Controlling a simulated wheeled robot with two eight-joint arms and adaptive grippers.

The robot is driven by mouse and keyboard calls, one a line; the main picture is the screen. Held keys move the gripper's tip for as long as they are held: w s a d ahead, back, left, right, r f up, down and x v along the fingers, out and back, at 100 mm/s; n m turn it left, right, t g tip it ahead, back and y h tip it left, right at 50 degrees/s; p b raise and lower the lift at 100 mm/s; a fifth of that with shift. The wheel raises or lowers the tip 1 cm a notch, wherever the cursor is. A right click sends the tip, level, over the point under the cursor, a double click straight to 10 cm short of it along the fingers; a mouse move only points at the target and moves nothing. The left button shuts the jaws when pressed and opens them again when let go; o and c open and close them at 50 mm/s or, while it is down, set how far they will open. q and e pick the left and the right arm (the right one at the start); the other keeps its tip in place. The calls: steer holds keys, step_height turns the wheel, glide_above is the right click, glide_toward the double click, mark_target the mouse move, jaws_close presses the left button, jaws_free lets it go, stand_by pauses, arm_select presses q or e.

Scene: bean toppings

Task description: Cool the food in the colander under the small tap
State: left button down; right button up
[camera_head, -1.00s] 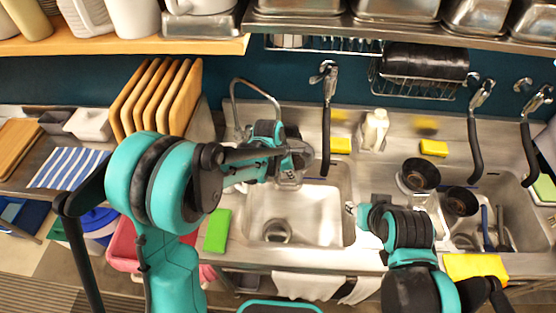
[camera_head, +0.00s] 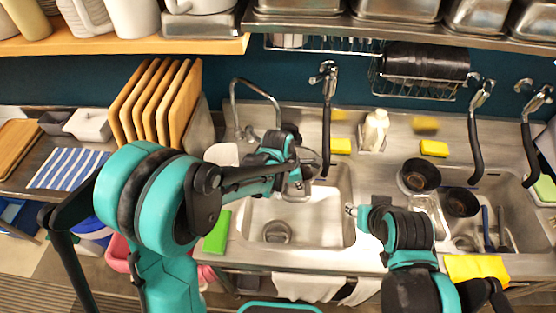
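The small tap (camera_head: 254,84) is a thin curved steel spout standing behind the left sink basin (camera_head: 318,233). My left gripper (camera_head: 300,182) hangs over the back of this basin, to the right of the tap's spout. A greyish metal thing (camera_head: 297,194) shows at its fingers. It may be the colander, but it is small and partly hidden by the gripper, so I cannot tell its contents or whether the fingers are shut on it. My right gripper (camera_head: 352,210) is at the basin's right edge, with its fingers too small to read. No water shows.
A black-hosed sprayer (camera_head: 327,125) hangs behind the basin. A green sponge (camera_head: 217,232) lies on the left rim, and a white rounded thing (camera_head: 221,154) stands behind it. Dark bowls (camera_head: 420,175) stand at the right sink. Wooden boards (camera_head: 160,105) stand at the left.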

mark_target(309, 187)
arm_select(q)
steer(key=shift+s+d+r+p, duration=0.4)
steer(key=shift+s+r+p, duration=0.2)
steer(key=shift+r, duration=0.25)
steer(key=shift+s+d+r+p, duration=0.45)
steer(key=shift+r+p, duration=0.1)
steer(key=shift+r, duration=0.3)
steer(key=shift+s+d+r+p, duration=0.35)
steer(key=shift+s+r+p, duration=0.25)
steer(key=shift+r, duration=0.25)
steer(key=shift+w+f, duration=0.1)
